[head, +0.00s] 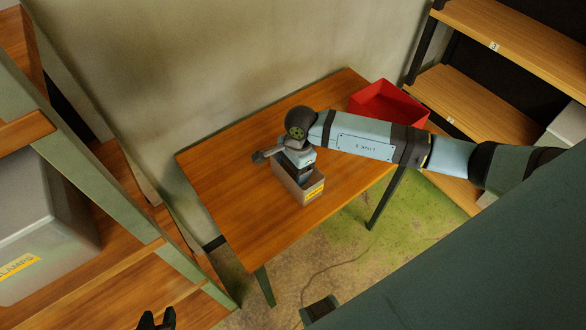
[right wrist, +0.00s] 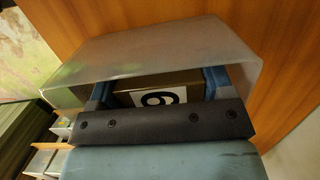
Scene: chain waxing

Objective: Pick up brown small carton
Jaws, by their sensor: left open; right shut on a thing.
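The brown small carton (right wrist: 180,82) shows in the right wrist view inside a grey open bin (right wrist: 150,48). A white label with a black digit is on the carton. My right gripper (right wrist: 160,88) has its two blue fingers on either side of the carton and is shut on it. In the head view the bin (head: 312,193), with a yellow label, stands on the wooden table, and my right gripper (head: 303,177) reaches down into it. The carton is hidden there. My left gripper (head: 157,320) is open and empty at the bottom edge, away from the table.
The wooden table (head: 240,215) has free room left of the bin. A red tray (head: 385,108) sits at its far right corner. Wooden shelves (head: 500,40) stand at the right. A shelf at the left holds a large grey bin (head: 45,230) with a yellow label.

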